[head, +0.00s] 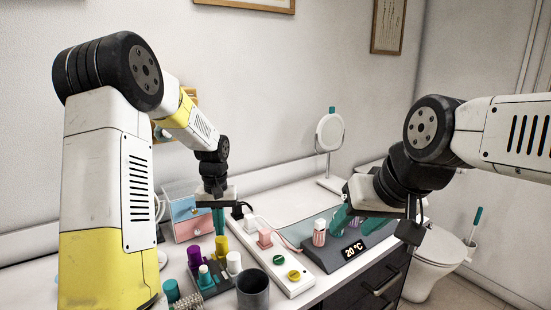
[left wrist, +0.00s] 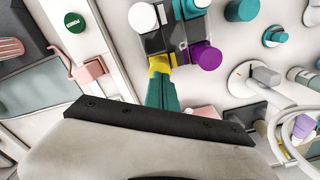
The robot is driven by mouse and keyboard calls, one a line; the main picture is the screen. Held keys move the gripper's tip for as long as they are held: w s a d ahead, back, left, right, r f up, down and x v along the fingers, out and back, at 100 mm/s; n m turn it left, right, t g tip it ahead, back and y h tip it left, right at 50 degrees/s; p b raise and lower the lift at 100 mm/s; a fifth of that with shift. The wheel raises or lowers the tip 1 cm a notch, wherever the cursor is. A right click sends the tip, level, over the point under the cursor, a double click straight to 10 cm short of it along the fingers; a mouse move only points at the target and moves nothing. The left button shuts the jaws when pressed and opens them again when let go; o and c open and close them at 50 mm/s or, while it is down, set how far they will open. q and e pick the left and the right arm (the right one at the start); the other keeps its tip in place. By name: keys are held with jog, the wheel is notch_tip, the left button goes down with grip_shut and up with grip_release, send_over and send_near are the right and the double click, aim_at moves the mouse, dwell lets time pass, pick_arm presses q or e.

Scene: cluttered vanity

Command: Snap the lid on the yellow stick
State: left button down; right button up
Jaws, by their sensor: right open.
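The yellow stick (head: 221,246) stands in a dark holder (head: 212,290) at the front of the vanity, beside a purple-capped, a teal and a white item. In the left wrist view the yellow piece (left wrist: 159,63) shows just beyond my fingertips. My left gripper (head: 219,228) points down with its teal fingers close together, right at the top of the yellow stick. I cannot tell whether they grip it or a lid on it. My right gripper (head: 357,220) is open and empty above the grey display unit. I cannot make out a separate loose lid for the yellow stick.
A grey cup (head: 253,290) stands right of the holder. A white strip (head: 282,268) with round buttons and a pink block (head: 265,238) lies further right. Behind are a blue-and-pink drawer box (head: 186,212) and a round mirror (head: 330,132). A pink-striped item (head: 319,232) is near my right gripper.

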pick_arm(q)
jog(key=shift+f, duration=0.8)
dwell(0.5)
jog(key=shift+r, duration=3.5)
jog(key=s+r+t, duration=0.3)
jog(key=s+r, duration=0.8)
jog(key=s+d+t+h, duration=0.1)
jog(key=s, duration=0.5)
jog(key=s+d+r+m+t+h, duration=0.1)
jog(key=s+t, duration=0.1)
jog(key=s, duration=0.5)
jog(key=shift+s+r, duration=0.15)
jog(key=shift+r, duration=0.1)
